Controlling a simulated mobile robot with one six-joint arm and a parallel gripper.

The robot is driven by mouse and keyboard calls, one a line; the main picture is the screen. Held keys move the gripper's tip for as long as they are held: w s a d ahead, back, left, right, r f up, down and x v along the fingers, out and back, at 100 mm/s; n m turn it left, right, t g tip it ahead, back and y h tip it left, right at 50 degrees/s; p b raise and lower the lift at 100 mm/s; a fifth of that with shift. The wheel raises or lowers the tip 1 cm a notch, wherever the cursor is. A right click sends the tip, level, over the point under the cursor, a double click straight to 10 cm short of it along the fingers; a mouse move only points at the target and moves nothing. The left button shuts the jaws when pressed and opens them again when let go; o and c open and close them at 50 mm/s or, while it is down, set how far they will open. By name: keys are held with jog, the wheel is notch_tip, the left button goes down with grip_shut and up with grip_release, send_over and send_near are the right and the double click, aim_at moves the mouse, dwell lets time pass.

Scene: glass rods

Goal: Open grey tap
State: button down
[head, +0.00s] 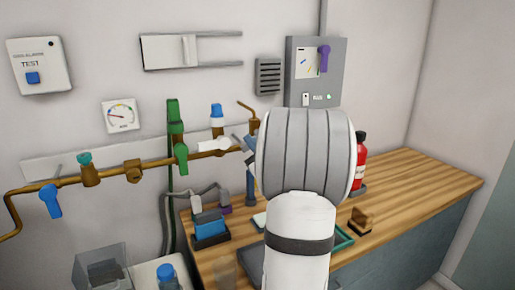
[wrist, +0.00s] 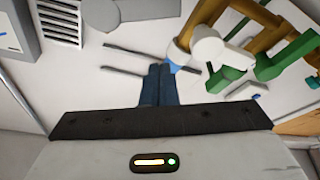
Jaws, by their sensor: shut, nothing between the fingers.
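The grey tap (head: 214,144) is a pale lever on the brass pipe along the wall, right of a green-handled tap (head: 181,157). In the wrist view its pale rounded handle (wrist: 208,48) shows just above and right of the fingertips. My gripper (wrist: 160,68) is shut, its dark blue fingers together with nothing between them. Whether the fingers touch the tap cannot be told. In the head view my arm's large grey joint hides most of the gripper and the pipe's right end.
A blue-handled tap (head: 51,200) and a teal-topped one (head: 85,162) sit further left on the pipe. The wooden counter (head: 425,190) below holds a red extinguisher-like bottle (head: 361,160), a brown block (head: 361,221) and a blue container (head: 210,229). The counter's right part is clear.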

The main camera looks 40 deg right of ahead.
jog(key=w, duration=0.1)
jog(key=w+d+f, duration=0.2)
jog(key=w, duration=0.1)
jog(key=shift+f+p, duration=0.1)
jog(key=shift+p, duration=0.3)
jog(key=shift+w+f+b, duration=0.1)
jog(key=shift+f+b, duration=0.05)
jog(key=shift+b, duration=0.15)
